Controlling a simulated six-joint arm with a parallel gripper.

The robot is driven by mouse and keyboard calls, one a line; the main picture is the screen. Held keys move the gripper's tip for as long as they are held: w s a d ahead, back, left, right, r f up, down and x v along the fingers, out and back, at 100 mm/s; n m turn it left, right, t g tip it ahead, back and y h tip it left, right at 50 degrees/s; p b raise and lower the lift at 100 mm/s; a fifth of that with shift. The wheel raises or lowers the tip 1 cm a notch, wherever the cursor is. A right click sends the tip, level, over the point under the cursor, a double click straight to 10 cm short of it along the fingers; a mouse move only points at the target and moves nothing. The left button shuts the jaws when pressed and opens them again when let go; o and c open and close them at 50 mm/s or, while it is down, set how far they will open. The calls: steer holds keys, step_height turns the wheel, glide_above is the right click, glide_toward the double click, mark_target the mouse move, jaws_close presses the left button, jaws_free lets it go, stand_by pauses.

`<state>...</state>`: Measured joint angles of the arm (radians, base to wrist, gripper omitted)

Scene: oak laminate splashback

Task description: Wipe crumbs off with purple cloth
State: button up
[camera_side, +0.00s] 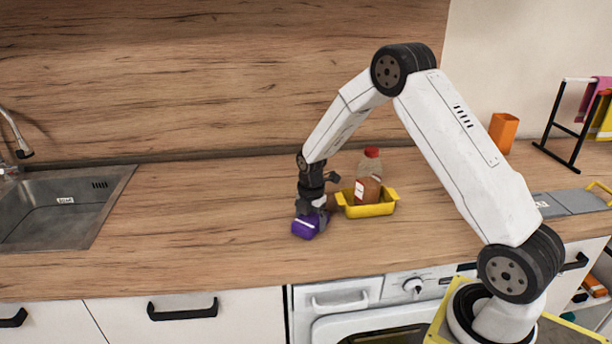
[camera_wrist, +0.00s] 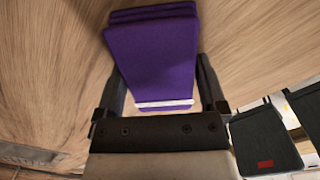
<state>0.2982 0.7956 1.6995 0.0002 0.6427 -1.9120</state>
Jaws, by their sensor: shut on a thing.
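The purple cloth (camera_side: 305,227) is a folded block with a white stripe, low over or on the wooden counter in the side view. My gripper (camera_side: 312,212) is shut on it. In the wrist view the purple cloth (camera_wrist: 155,60) lies between the two dark fingers of my gripper (camera_wrist: 160,85), its white stripe toward the palm. I cannot tell whether the cloth touches the counter. No crumbs can be made out in either view.
A yellow dish (camera_side: 370,209) holding a brown bottle with a red cap (camera_side: 369,170) stands just right of my gripper. A metal sink (camera_side: 60,208) is at the left. An orange cup (camera_side: 503,132) and a black rack (camera_side: 565,130) stand at the back right. Counter between sink and cloth looks clear.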

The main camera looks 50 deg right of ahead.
mark_target(327, 234)
steer(key=shift+s, duration=0.1)
steer(key=shift+s, duration=0.85)
steer(key=shift+s, duration=0.1)
steer(key=shift+s, duration=0.8)
steer(key=shift+s+d+f, duration=0.1)
steer(key=shift+s, duration=0.1)
steer(key=shift+s, duration=0.75)
steer(key=shift+w, duration=0.2)
steer(key=shift+w, duration=0.75)
steer(key=shift+w, duration=0.1)
